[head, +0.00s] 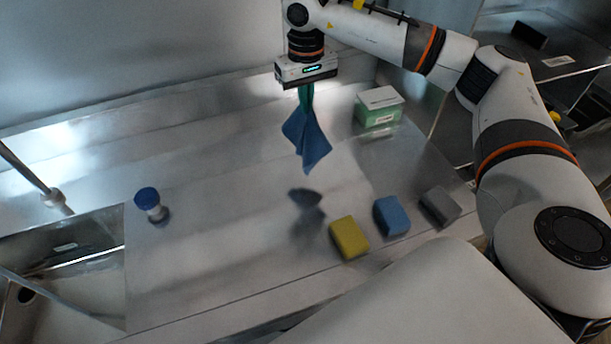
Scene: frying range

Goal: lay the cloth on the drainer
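A blue cloth (308,140) hangs in folds from my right gripper (305,86), in the upper middle of the head view. The gripper points down and is shut on the top of the cloth. The cloth hangs clear of the metal counter, with a dark shadow below it. The metal counter (220,240) has a broad bare surface; I cannot tell which part of it is the drainer. My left gripper is not in view.
A sink basin (75,260) is at the lower left. A blue-capped bottle (150,203) stands beside it. A yellow sponge (349,238), a blue sponge (391,215) and a grey sponge (440,207) lie at the front right. A green-and-white box (379,107) stands behind them.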

